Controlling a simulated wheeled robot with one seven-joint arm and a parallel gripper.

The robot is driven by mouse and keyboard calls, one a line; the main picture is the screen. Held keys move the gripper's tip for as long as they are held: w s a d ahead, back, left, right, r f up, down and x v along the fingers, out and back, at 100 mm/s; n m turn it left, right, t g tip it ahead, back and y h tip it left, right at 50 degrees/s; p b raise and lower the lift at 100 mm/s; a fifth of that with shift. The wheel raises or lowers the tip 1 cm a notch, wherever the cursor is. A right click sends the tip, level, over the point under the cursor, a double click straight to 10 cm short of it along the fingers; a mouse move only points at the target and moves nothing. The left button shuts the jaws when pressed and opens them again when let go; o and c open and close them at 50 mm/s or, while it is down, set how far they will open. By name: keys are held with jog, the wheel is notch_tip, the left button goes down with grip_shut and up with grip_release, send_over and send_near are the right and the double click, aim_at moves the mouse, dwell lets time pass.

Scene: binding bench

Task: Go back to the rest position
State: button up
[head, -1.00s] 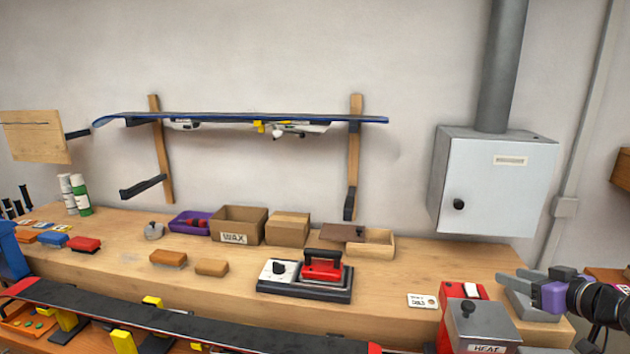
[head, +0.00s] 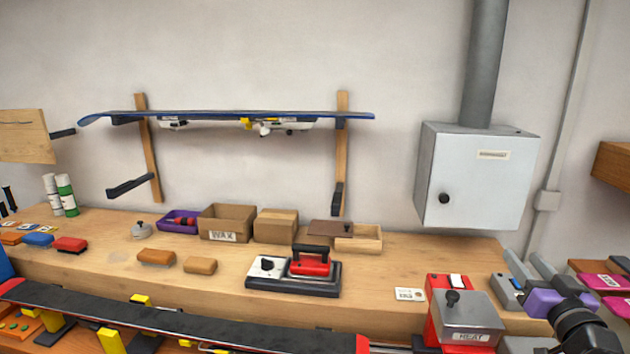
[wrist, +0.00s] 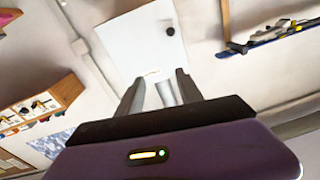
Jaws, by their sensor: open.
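My gripper (head: 530,268) is at the right end of the bench in the head view, with its purple body and grey fingers. Its fingers are spread apart with nothing between them. In the wrist view my gripper (wrist: 160,88) also shows open and empty, its two fingers pointing toward the wall and the grey cabinet (wrist: 140,40). In the head view my gripper is just right of the red heat box (head: 462,318) and below the grey wall cabinet (head: 475,180).
The wooden bench (head: 400,270) carries a red iron on its base (head: 295,280), a wax box (head: 226,222) and several brushes. A snowboard (head: 230,117) hangs on the wall. Pink items (head: 605,282) sit at far right.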

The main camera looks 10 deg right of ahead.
jog(key=s+a+f+m+h+b, duration=0.1)
jog(key=s+a+f+m+b, duration=0.1)
jog(key=s+a+f, duration=0.7)
jog(key=s+a+f+m+h+b, duration=0.1)
jog(key=s+a+f+h+b, duration=0.1)
jog(key=s+a+f, duration=0.5)
jog(key=s+a+f+n+g+y+b, duration=0.1)
jog(key=s+a+f+n+y, duration=0.1)
jog(key=s, duration=0.7)
jog(key=s+a+f+n+g+y+b, duration=0.1)
jog(key=s+a+f+n+y+b, duration=0.1)
jog(key=s+a, duration=0.4)
jog(key=s+a+f+n+g+y+b, duration=0.1)
jog(key=s+a+f+n+y, duration=0.2)
jog(key=s, duration=0.9)
jog(key=shift+s+a+f+g+b, duration=0.3)
jog(key=shift+s+a+f+b, duration=0.1)
jog(key=shift+a+f, duration=0.55)
jog(key=shift+a+r, duration=0.1)
